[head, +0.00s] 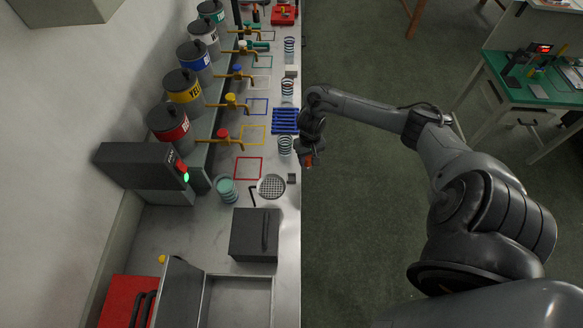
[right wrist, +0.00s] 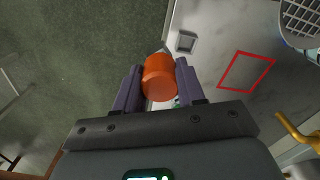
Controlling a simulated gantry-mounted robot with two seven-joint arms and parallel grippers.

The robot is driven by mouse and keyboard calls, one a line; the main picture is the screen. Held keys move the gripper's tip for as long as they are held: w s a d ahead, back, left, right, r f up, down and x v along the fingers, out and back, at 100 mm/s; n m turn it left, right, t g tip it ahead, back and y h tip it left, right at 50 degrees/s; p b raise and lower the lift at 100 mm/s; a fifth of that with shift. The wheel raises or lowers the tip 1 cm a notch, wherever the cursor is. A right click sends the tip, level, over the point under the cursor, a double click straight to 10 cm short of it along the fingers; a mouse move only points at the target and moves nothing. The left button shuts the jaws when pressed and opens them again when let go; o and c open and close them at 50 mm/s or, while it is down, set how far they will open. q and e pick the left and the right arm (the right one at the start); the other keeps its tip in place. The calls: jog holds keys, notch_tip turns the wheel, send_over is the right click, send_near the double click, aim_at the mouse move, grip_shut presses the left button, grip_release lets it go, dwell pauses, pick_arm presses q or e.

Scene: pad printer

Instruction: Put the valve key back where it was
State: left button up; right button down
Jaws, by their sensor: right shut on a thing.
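My right gripper (head: 307,160) is beyond the right edge of the bench, over the floor. In the right wrist view its two fingers (right wrist: 158,88) are shut on a rounded orange piece (right wrist: 159,76), with a small grey tip showing past it. I cannot tell whether this orange piece is the valve key. A black L-shaped key (head: 252,196) lies on the bench near the red square outline (head: 248,168). The outline also shows in the right wrist view (right wrist: 246,70). My left gripper is not in view.
Paint cans with coloured taps stand along the wall, such as the red-labelled can (head: 168,124). A round mesh tray (head: 271,187), a teal cup (head: 227,189), a small grey block (head: 292,178) and a dark box (head: 255,235) stand on the bench. A green-topped table (head: 535,85) is at far right.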

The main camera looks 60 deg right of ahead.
jog(key=w+a+f+b, duration=0.1)
jog(key=w+f, duration=0.4)
jog(key=f, duration=0.2)
jog(key=shift+w+a+f+b, duration=0.25)
jog(key=shift+w+a+b, duration=0.05)
jog(key=shift+a+b, duration=0.1)
jog(key=shift+f, duration=0.2)
jog(key=shift+f, duration=0.1)
jog(key=c, duration=0.7)
grip_release()
